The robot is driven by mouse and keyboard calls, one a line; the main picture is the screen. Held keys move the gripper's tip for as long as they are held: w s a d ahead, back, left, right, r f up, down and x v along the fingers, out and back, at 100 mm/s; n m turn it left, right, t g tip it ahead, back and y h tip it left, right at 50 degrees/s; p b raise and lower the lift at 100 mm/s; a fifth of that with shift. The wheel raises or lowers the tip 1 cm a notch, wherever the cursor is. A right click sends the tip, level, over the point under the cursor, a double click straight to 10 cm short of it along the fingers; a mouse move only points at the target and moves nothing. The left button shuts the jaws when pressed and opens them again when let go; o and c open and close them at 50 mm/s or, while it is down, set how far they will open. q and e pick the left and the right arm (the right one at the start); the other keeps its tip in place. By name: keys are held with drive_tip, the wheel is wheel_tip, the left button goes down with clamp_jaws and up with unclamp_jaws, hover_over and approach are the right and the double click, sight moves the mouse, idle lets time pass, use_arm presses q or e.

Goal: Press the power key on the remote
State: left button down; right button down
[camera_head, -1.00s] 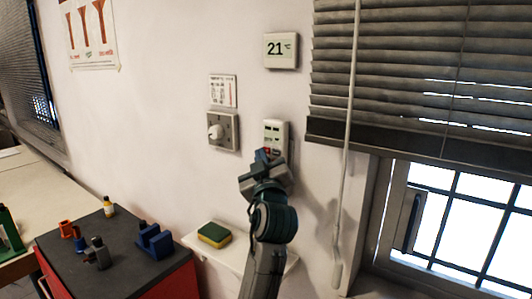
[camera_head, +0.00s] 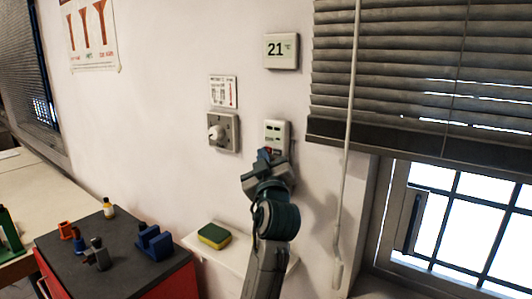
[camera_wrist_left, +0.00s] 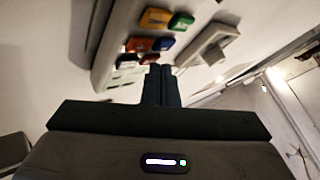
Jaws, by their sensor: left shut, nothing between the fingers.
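The remote (camera_head: 277,130) is a pale upright box on the wall, with dark marks on its upper face and a bit of red showing just above my gripper. In the left wrist view a pale panel, likely the remote (camera_wrist_left: 112,38), carries several coloured keys, including yellow, green, blue and orange-red. I cannot tell which is the power key. My left gripper (camera_head: 265,156) is shut and empty, in front of the remote's lower part, which it hides. Its fingertips (camera_wrist_left: 160,70) appear close to the lower keys; contact cannot be told. My right gripper is not in view.
A dial plate (camera_head: 231,143) is left of the remote, with a display reading 21 (camera_head: 281,64) above. A sponge (camera_head: 214,236) lies on a white shelf (camera_head: 232,262) below. A blind cord (camera_head: 345,160) hangs at right. A dark-topped cabinet (camera_head: 120,272) holds small items.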

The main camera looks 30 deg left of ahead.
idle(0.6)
use_arm(q)
drive_tip(key=shift+s+a, duration=0.1)
drive_tip(key=shift+s, duration=0.8)
drive_tip(key=s, duration=0.5)
drive_tip(key=shift+a, duration=0.2)
idle(0.4)
